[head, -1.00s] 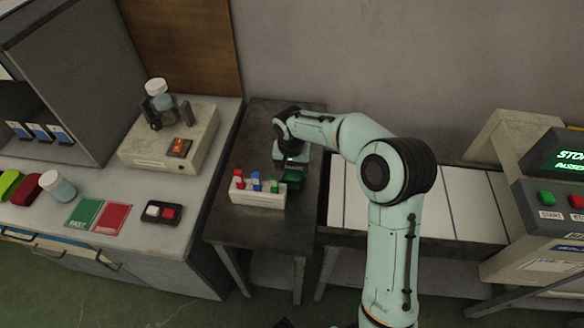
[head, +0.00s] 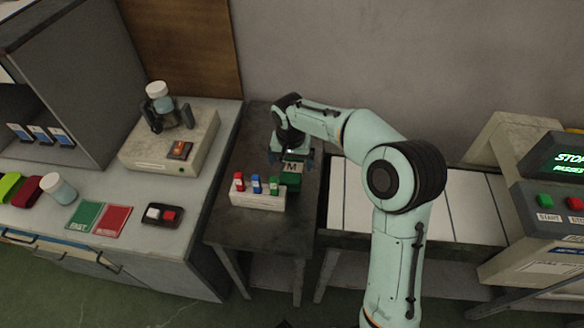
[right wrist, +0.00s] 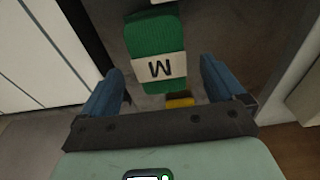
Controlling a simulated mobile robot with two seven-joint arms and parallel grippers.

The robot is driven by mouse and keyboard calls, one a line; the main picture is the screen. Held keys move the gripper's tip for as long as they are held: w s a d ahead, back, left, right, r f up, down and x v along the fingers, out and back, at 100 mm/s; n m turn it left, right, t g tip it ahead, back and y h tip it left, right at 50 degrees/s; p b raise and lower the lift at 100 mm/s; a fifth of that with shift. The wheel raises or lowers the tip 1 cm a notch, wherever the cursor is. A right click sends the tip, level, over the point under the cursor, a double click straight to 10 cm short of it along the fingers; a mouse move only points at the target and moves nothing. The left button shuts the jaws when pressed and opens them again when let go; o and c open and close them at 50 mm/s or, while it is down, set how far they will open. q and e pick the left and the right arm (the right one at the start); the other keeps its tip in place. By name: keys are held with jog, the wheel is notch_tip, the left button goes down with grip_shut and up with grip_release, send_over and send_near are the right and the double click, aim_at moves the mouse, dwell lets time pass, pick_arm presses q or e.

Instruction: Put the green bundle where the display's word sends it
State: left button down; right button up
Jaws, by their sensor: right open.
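The green bundle (head: 292,170) has a pale band with a letter M and sits on the dark side table (head: 238,230), behind and right of the white block. It also shows in the right wrist view (right wrist: 155,45), where the letter appears upside down. My right gripper (head: 291,155) is just behind it in the head view; its blue fingers (right wrist: 165,85) are spread, with nothing held between them. The display (head: 568,160) at the right edge shows green text, "STO..." above "PASSES", cut off by the frame. My left gripper is not in view.
A white block (head: 258,201) with red, blue and green pieces stands beside the bundle. A white slatted conveyor (head: 460,215) lies right. Left, a counter holds a green card (head: 84,214), a red card (head: 111,220), a switch box (head: 161,214) and a white-lidded jar (head: 58,188).

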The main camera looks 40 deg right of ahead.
aim_at(291, 171)
notch_tip(291, 171, up, 7)
jog(key=shift+s+a+p, duration=0.3)
jog(key=shift+a+p, duration=0.05)
dwell(0.4)
